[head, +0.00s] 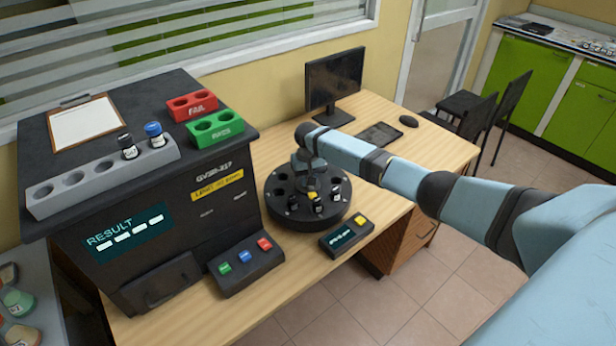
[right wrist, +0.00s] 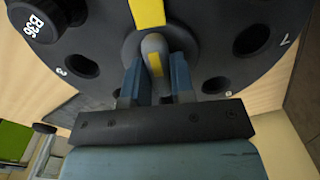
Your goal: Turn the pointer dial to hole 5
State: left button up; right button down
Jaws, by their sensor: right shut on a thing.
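The round black dial disc (head: 285,214) with holes around its rim stands on the wooden table in the head view. Its grey knob (right wrist: 154,48) with a yellow stripe is between the two blue fingers of my right gripper (right wrist: 157,80), which is shut on it. A yellow pointer piece (right wrist: 147,12) lies beyond the knob in the right wrist view. Hole labels 3 (right wrist: 62,72) and 7 (right wrist: 286,42) are readable; I cannot read a 5. In the head view my right gripper (head: 309,182) is over the disc's middle. My left gripper is not in view.
A small display box (head: 345,238) sits in front. The black analyser (head: 190,225) stands close at left, a monitor (head: 335,82) behind.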

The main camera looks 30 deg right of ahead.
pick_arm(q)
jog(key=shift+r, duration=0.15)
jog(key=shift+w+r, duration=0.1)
pick_arm(e)
jog(key=c, duration=1)
grip_release()
jog(key=shift+o, duration=0.2)
jog(key=shift+r, duration=0.1)
notch_tip(320, 180, up, 14)
jog(key=shift+f, duration=0.25)
